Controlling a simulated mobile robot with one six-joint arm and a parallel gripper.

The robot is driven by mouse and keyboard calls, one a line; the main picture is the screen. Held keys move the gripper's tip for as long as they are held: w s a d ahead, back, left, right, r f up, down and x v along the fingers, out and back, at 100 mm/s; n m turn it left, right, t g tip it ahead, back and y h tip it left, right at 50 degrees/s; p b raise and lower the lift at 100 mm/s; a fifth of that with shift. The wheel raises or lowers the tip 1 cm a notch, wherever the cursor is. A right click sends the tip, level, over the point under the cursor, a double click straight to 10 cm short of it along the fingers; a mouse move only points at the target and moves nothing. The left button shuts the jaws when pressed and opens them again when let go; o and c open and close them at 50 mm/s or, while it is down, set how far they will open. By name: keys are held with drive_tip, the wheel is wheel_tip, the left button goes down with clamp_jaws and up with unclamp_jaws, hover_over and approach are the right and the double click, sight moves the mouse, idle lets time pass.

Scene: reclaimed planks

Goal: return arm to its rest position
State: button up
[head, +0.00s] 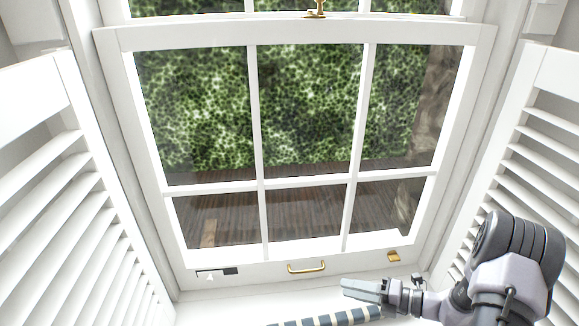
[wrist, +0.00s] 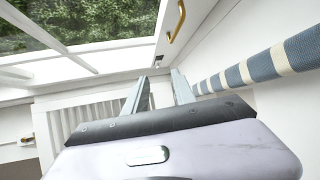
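My arm (head: 515,262) reaches in from the lower right of the head view, in front of the right shutter. My gripper (head: 350,287) points left, above the windowsill and below the window's lower rail. In the wrist view my gripper (wrist: 159,75) shows two grey fingers with a clear gap between them. It is open, and nothing is between the fingers.
A white sash window (head: 256,120) with a brass handle (head: 306,268) is ahead. Louvred shutters stand at left (head: 75,210) and right (head: 545,150). A blue-and-white striped roll (head: 335,318) lies close below my gripper; it also shows in the wrist view (wrist: 262,68).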

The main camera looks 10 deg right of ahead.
drive_tip(key=s+a+r+n+g+h, duration=0.2)
drive_tip(key=s+a+r+n+g, duration=0.2)
drive_tip(key=a+r+n, duration=0.35)
drive_tip(key=s+a+r+n+g+h, duration=0.25)
drive_tip(key=s+a+r+n, duration=0.2)
drive_tip(key=r+n, duration=0.55)
drive_tip(key=s+r+n+t+h, duration=0.2)
drive_tip(key=s+n, duration=0.4)
drive_tip(key=n, duration=0.3)
drive_tip(key=s+a+r+n+t+h, duration=0.1)
drive_tip(key=s+r+n+h, duration=0.3)
drive_tip(key=n, duration=0.6)
wheel_tip(320, 180, up, 2)
drive_tip(key=s+t, duration=0.1)
drive_tip(key=s, duration=0.1)
drive_tip(key=shift+s+a+r, duration=0.15)
drive_tip(key=shift+s+r, duration=0.1)
drive_tip(key=shift+s, duration=0.1)
drive_tip(key=shift+h, duration=0.25)
wheel_tip(320, 180, up, 14)
drive_tip(key=p, duration=1.4)
drive_tip(key=shift+s+r, duration=0.2)
drive_tip(key=shift+r, duration=0.05)
drive_tip(key=shift+a, duration=0.1)
